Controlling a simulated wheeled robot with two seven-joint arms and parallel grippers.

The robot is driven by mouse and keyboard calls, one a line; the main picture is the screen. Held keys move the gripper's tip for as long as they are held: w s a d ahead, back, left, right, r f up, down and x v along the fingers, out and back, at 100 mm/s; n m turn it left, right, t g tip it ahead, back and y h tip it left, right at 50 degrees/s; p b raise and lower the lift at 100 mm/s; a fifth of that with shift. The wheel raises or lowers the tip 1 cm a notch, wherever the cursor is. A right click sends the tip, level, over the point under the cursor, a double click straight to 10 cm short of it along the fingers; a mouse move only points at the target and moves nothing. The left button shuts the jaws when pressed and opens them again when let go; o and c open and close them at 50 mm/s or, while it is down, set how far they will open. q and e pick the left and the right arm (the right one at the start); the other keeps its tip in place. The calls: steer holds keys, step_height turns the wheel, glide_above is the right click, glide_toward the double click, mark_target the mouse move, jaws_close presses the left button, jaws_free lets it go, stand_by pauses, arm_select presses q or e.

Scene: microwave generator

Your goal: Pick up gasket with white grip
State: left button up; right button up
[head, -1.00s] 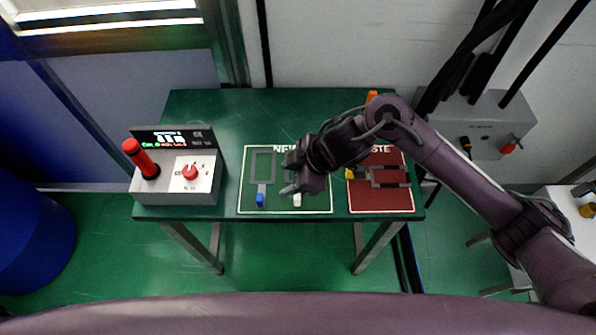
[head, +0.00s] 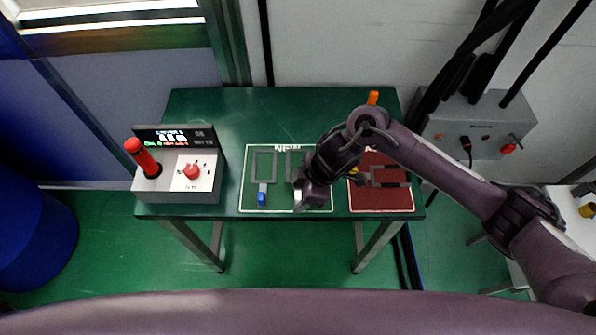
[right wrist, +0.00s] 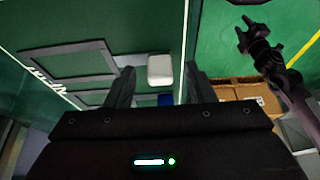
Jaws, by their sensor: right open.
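The gasket with white grip lies on the left mat of the green table, its grey frame (head: 291,163) partly hidden by my right arm. Its white grip (right wrist: 160,69) shows in the right wrist view, in line with the gap between the fingers. My right gripper (head: 302,198) is over the grip end in the head view. It also shows in the right wrist view (right wrist: 161,87), with its two fingers apart on either side of the grip and nothing visibly clamped. Whether the fingers touch the grip I cannot tell.
A gasket with a blue grip (head: 262,198) lies left on the same mat. A red mat (head: 385,201) with a yellow-gripped gasket (head: 391,176) is at right. A grey control box (head: 178,180) with a red lever stands at the table's left.

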jaws_close()
steer(key=shift+r, duration=0.15)
